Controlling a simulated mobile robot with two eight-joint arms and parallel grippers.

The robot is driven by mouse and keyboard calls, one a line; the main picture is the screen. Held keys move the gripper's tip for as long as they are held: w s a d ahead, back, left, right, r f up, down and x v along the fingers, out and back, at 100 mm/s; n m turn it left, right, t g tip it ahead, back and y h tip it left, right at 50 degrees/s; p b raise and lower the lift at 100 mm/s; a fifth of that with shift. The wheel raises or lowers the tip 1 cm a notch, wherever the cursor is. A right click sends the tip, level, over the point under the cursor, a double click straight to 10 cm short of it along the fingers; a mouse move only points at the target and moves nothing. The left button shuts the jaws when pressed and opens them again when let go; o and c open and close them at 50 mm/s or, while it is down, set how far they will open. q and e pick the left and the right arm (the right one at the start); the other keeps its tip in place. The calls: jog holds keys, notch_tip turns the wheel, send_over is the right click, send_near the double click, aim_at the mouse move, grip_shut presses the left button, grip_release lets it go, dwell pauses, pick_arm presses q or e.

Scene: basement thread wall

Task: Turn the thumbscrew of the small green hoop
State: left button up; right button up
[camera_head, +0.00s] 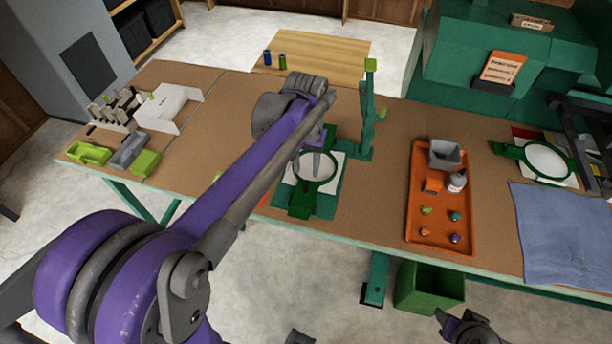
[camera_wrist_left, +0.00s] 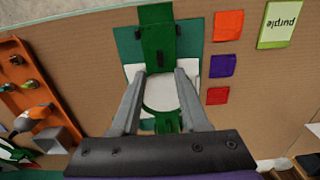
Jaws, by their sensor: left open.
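The small green hoop (camera_head: 333,178) holds white cloth on a green base at the middle of the bench. In the left wrist view its white cloth (camera_wrist_left: 160,95) shows between my fingers. A green block-like part (camera_wrist_left: 157,42) joins the hoop on the bench-front side; I cannot make out the thumbscrew clearly. My left gripper (camera_head: 308,165) is open and empty, pointing down over the hoop; in the left wrist view its fingertips (camera_wrist_left: 166,72) are on either side of the cloth's edge near the green part. I cannot tell whether they touch. My right arm's end (camera_head: 465,328) shows partly at the bottom edge.
A green post (camera_head: 367,110) stands close behind the hoop. An orange tray (camera_head: 418,215) with a bottle and small items lies to the right. Beyond it are another green hoop (camera_head: 570,160) and a blue cloth (camera_head: 570,235). Coloured swatches (camera_wrist_left: 223,65) lie beside the base.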

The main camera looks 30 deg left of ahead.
pick_arm(q)
jog(key=shift+r, duration=1.75)
jog(key=s+d+f+m+t, duration=0.1)
jog(key=s+d+f+t, duration=0.1)
jog(key=s, duration=0.5)
jog(key=s+d+f+m+t+p, duration=0.1)
jog(key=s+d+f+t, duration=0.2)
jog(key=s+d+f, duration=0.2)
jog(key=s, duration=0.3)
jog(key=shift+s+f+m, duration=0.25)
jog(key=shift+s+m, duration=0.05)
jog(key=shift+a, duration=0.2)
